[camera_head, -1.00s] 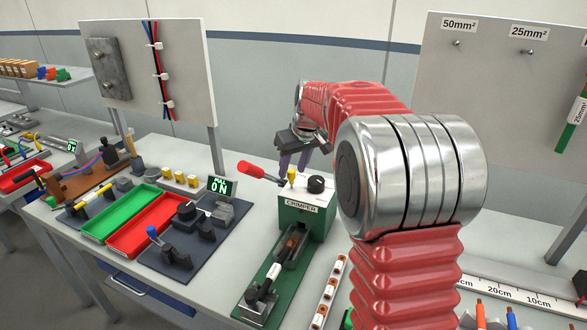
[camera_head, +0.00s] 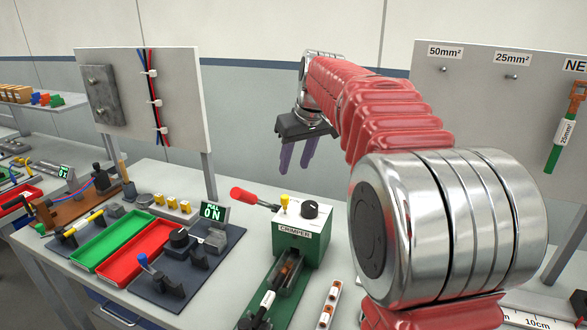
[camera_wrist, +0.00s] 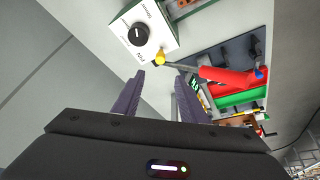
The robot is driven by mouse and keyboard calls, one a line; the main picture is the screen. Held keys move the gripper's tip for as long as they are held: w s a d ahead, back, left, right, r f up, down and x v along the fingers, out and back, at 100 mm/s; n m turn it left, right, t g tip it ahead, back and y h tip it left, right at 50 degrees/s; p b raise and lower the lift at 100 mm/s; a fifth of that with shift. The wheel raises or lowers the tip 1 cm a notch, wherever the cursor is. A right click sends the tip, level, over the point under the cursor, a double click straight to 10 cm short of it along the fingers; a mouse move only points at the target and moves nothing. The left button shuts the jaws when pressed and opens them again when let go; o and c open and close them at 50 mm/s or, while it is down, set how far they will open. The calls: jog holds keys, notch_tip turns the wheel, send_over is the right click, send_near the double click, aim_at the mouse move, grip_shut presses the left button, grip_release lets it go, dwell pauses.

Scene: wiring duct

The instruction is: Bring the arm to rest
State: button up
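My arm's gripper (camera_head: 297,153) hangs above and behind the crimper (camera_head: 303,230) in the head view, clear of it. Its two purple fingers point down. In the wrist view the fingers of my gripper (camera_wrist: 160,90) stand apart with nothing between them. The crimper also shows in the wrist view (camera_wrist: 160,22), with its dial, yellow knob and red lever beyond the fingertips. My red arm fills the right middle of the head view and hides part of the bench.
A green tray (camera_head: 105,243) and a red tray (camera_head: 138,256) sit left of the crimper. An upright panel (camera_head: 185,95) with wires stands at the back left. A labelled tool board (camera_head: 485,110) stands at the right. The space around my gripper is clear.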

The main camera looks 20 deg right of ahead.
dwell(0.6)
jog(key=s+f+m, duration=0.2)
jog(key=s+f, duration=0.3)
jog(key=f, duration=0.1)
jog(key=s+a+f, duration=0.2)
jog(key=s+a, duration=0.2)
jog(key=s, duration=0.4)
jog(key=s+a+f, duration=0.2)
jog(key=s+a, duration=0.3)
jog(key=s, duration=0.4)
jog(key=s+a+f+t, duration=0.1)
jog(key=s+a+f, duration=0.1)
jog(key=s+a, duration=0.3)
jog(key=shift+s+n, duration=0.4)
jog(key=shift+s, duration=1.7)
dwell(1.6)
